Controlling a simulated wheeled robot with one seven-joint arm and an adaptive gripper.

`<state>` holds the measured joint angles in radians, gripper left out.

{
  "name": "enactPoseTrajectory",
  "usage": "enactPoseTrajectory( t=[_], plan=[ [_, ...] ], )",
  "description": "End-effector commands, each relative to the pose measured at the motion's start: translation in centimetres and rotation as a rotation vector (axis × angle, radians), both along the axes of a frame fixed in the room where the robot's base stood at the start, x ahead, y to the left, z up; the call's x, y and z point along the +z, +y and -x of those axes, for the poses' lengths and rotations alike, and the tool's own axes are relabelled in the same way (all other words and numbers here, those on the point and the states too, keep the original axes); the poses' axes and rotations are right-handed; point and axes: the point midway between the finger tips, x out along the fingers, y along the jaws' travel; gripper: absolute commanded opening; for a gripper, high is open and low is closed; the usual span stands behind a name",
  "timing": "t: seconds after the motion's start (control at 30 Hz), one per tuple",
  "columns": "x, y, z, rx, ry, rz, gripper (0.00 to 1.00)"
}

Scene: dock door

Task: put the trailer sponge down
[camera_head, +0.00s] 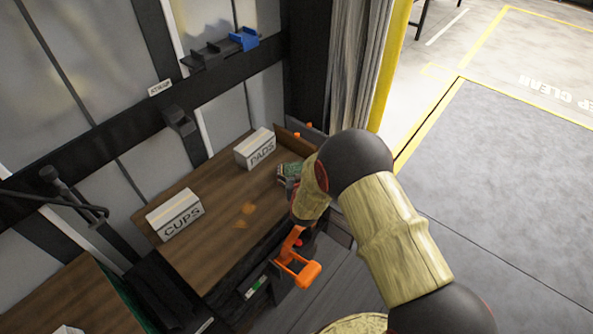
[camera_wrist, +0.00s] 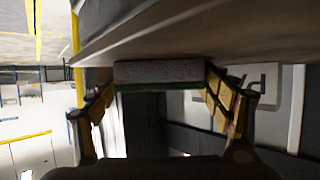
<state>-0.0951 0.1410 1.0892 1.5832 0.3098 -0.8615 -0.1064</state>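The sponge (camera_wrist: 158,72) is a grey block with a dark green layer, seen in the wrist view between the two fingertips of my gripper (camera_wrist: 159,82). The fingers press on its two ends. In the head view my gripper (camera_head: 292,178) is at the right end of the brown wooden shelf (camera_head: 216,213), just right of the PADS box. A green and grey patch of the sponge (camera_head: 287,169) shows there, partly hidden by my wrist. Whether the sponge touches the shelf I cannot tell.
A white PADS box (camera_head: 256,150) stands close to my gripper, and a white CUPS box (camera_head: 174,216) stands farther left. The middle of the shelf is clear apart from light orange marks. An orange handle (camera_head: 298,271) sticks out below the shelf's front edge.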

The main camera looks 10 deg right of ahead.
Motion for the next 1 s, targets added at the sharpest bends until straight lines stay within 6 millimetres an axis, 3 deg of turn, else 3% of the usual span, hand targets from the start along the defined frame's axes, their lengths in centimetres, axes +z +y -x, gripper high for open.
enactPoseTrajectory(
  t=[0.13, 0.57, 1.0],
  plan=[
    [0.0, 0.0, 0.0, 0.000, 0.000, 0.000, 0.89],
    [0.6, 0.1, 0.2, 0.000, 0.000, 0.000, 0.89],
    [3.9, 1.3, 7.8, 0.002, 0.000, -0.001, 0.89]
  ],
)
